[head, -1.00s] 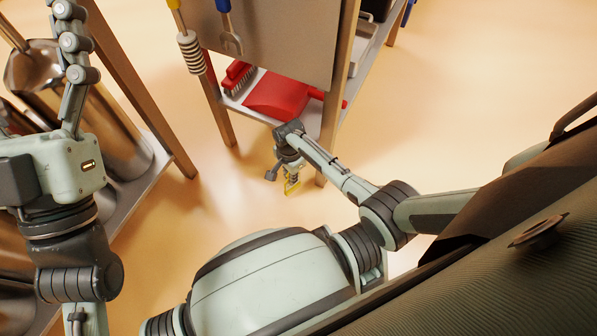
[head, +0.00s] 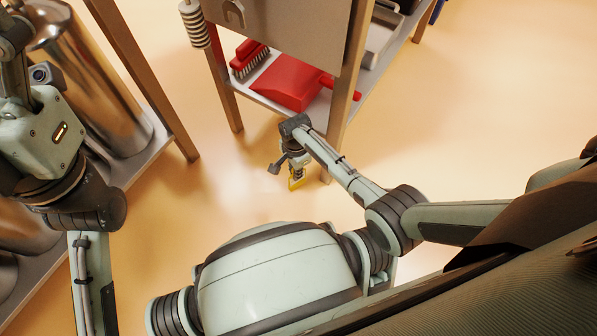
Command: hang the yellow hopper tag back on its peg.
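A small yellow piece, which looks like the hopper tag (head: 296,184), shows at the tip of my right gripper (head: 293,175), low over the floor beside the shelf unit's front leg. The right gripper appears shut on it, though the fingers are small and seen from above. My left gripper (head: 14,45) is at the upper left edge, partly cut off, in front of a shiny metal vessel. Whether its fingers are open or shut does not show. I cannot make out the tag's peg.
A shelf unit with a grey back panel (head: 285,30) stands ahead; its lower shelf holds a red dustpan (head: 292,82) and a red brush (head: 249,58). Large metal vessels (head: 95,85) stand on a low rack (head: 150,145) at left. The floor between them and at right is clear.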

